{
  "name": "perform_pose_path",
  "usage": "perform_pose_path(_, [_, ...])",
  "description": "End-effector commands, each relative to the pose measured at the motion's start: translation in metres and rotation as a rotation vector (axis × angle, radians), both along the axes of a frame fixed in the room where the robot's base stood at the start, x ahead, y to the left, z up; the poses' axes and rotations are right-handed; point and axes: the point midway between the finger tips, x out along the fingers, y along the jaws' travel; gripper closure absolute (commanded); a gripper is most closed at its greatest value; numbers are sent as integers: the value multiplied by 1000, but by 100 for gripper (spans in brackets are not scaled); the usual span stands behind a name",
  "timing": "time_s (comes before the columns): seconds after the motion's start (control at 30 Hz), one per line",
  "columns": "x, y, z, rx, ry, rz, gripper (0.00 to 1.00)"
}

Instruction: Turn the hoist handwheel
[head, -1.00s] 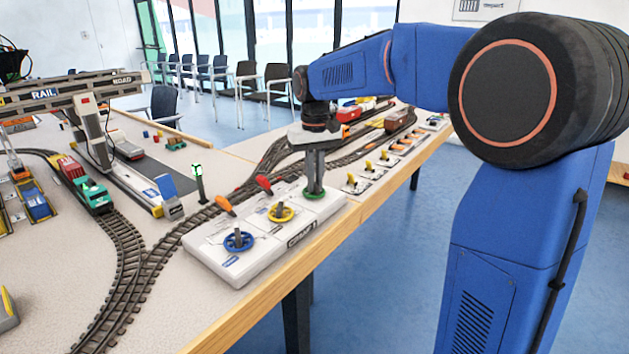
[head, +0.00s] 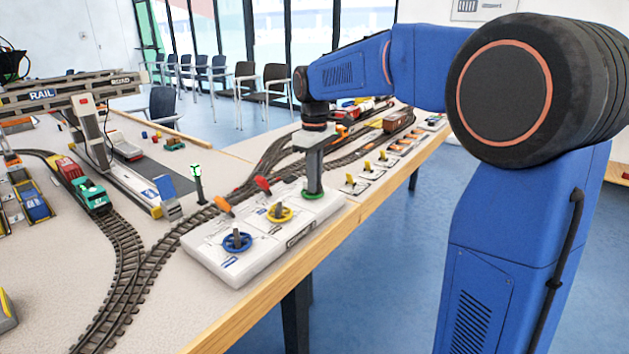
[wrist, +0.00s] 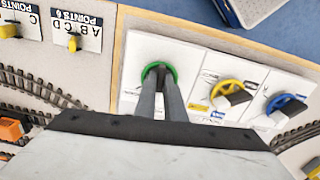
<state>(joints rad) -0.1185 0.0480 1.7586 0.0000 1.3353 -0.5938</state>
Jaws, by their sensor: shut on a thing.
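A white control box (head: 215,268) near the table's front edge carries a row of three handwheels. The blue handwheel (head: 238,250) is nearest, the yellow handwheel (head: 270,216) is in the middle and the green handwheel (head: 304,196) is farthest. My gripper (head: 314,187) points straight down and is shut on the green handwheel, with its fingers at the hub. The wrist view also shows the green rim (wrist: 173,72) around my fingertips (wrist: 160,76). The fingers hide part of that wheel. I cannot read which label belongs to the hoist.
An orange lever (head: 225,206) and a red lever (head: 263,184) stand close behind the box. Tracks (head: 130,250) curve past its left. Small points switches (head: 354,184) lie beyond it. A gantry crane (head: 85,95) and a red-and-green train (head: 85,185) are at left.

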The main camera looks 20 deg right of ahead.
Motion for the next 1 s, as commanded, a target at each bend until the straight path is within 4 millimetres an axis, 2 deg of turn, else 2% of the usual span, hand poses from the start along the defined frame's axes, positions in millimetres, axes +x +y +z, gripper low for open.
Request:
perform_pose_path(0.47, [0,0,0,0,-1,14,100])
perform_pose_path(0.5, [0,0,0,0,-1,13,81])
perform_pose_path(0.53, [0,0,0,0,-1,13,74])
perform_pose_path(0.57, [0,0,0,0,-1,13,72])
perform_pose_path(0.87, [0,0,1,0,-1,13,72])
perform_pose_path(1.0, [1,0,11,1,-2,13,72])
